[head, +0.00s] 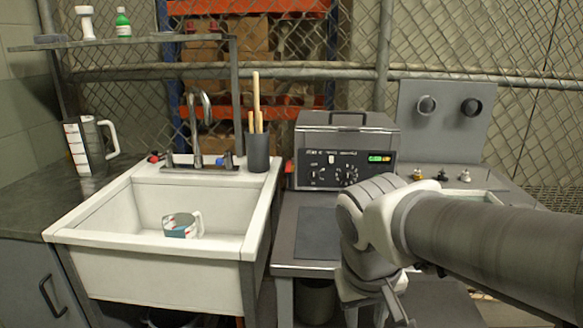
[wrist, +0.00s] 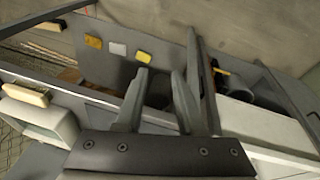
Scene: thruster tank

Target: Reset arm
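My arm (head: 490,240) reaches in from the right in the head view, bent downward at its wrist. My gripper (wrist: 160,78) shows in the wrist view with its two grey fingers apart and nothing between them. In the head view its end hangs low beside the grey bench, partly cut off by the lower edge. No object is seen held.
A white sink (head: 155,273) stands at the left with a measuring jug (head: 180,227) inside. A larger jug (head: 85,150) stands on the left counter. A grey device (head: 345,150) sits on the bench behind my arm. A dark mat (head: 317,235) lies bare before it.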

